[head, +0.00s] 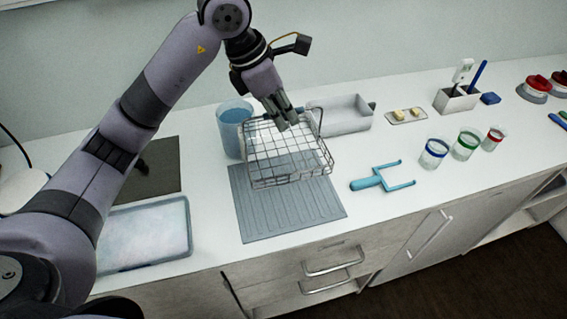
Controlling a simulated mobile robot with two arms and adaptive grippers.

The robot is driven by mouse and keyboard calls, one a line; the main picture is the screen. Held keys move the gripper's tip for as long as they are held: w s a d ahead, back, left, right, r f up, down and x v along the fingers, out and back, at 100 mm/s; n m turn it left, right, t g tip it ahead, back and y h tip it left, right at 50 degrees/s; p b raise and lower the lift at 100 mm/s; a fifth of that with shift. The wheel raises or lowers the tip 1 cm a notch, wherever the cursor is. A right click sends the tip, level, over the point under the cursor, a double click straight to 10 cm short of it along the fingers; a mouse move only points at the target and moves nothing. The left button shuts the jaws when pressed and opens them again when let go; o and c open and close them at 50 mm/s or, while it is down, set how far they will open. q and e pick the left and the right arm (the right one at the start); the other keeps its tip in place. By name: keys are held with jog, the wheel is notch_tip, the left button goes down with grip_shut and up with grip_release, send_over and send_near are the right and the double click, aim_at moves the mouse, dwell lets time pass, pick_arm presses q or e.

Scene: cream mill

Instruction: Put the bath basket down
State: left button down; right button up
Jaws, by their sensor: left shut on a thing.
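The bath basket (262,170) is a shallow silver wire basket in the head view. My left gripper (286,122) points down at its far side and is shut on it, at or near its handle; the fingers hide the exact contact. The basket is over the far part of a grey ribbed mat (290,215) on the white counter. It looks slightly tilted. I cannot tell whether its underside touches the mat or hangs just above it. My right gripper is not in view.
A blue-tinted beaker (233,121) stands close behind the basket's left side, and a clear tray (345,118) behind its right. A blue forked tool (378,180) lies right of the mat. A pale-filled tray (145,235) lies left. The mat's front part is bare.

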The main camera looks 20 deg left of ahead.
aim_at(284, 151)
pick_arm(q)
notch_tip(284, 151, down, 10)
jog(key=shift+p, duration=0.95)
notch_tip(284, 151, down, 3)
jog(key=shift+f+p, duration=0.1)
jog(key=shift+p, duration=0.3)
jog(key=shift+f, duration=0.4)
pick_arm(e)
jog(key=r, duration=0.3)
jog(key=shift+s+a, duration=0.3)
pick_arm(q)
jog(key=shift+f, duration=0.1)
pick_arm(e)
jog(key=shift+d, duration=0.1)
pick_arm(q)
jog(key=c, duration=1.7)
grip_release()
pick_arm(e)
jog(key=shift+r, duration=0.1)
pick_arm(q)
jog(key=b+v, duration=0.2)
jog(key=v, duration=1)
jog(key=shift+a+b, duration=0.1)
jog(key=shift+b, duration=0.2)
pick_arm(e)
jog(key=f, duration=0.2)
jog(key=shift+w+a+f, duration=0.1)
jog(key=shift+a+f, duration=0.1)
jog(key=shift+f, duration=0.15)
